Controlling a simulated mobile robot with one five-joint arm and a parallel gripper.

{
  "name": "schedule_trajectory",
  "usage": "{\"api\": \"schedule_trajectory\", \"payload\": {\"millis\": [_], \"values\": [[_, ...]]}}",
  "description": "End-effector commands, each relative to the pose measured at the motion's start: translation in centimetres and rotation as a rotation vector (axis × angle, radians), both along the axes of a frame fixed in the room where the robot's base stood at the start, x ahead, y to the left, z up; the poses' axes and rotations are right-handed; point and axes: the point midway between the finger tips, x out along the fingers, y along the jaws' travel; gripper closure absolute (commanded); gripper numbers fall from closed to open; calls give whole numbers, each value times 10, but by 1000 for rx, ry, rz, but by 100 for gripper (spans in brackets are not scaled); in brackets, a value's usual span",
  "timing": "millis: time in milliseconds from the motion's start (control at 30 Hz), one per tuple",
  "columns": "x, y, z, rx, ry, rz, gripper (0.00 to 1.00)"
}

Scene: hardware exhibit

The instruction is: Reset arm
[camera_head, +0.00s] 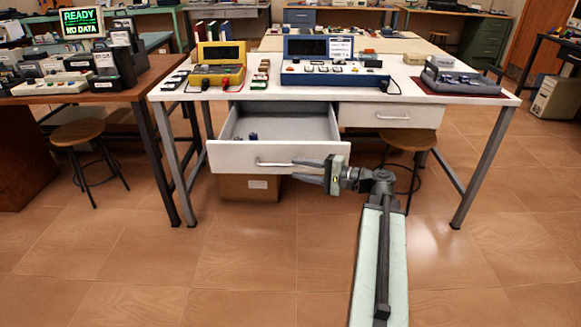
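My gripper (308,171) is in front of the white table, at the right part of the open drawer's front. Its two fingers point left and are spread apart, with nothing visible between them. The fingers are close to the handle (272,164) of the open drawer (225,158); I cannot tell whether they touch it. My arm reaches up from the bottom of the picture, to the right of the drawer.
The white table (420,92) holds a yellow device (219,75), a blue device (330,75) and a grey tray (460,80). A second drawer (385,115) is shut. Stools stand under the tables (410,140) and (78,132). The front floor (200,260) is clear.

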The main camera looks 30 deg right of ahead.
Motion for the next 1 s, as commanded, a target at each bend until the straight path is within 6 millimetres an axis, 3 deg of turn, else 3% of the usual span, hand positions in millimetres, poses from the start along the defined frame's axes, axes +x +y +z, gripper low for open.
{"api": "schedule_trajectory", "payload": {"millis": [467,567,667,767,800,900,1000], "values": [[-1,-1,0,0,0,-2,68],[7,20,0,0,0,35,68],[25,78,0,0,-1,134,68],[37,165,-15,-50,37,278,68],[38,198,-28,-98,67,337,68],[27,271,-71,-276,153,484,68],[4,323,-122,-516,237,630,68]]}}
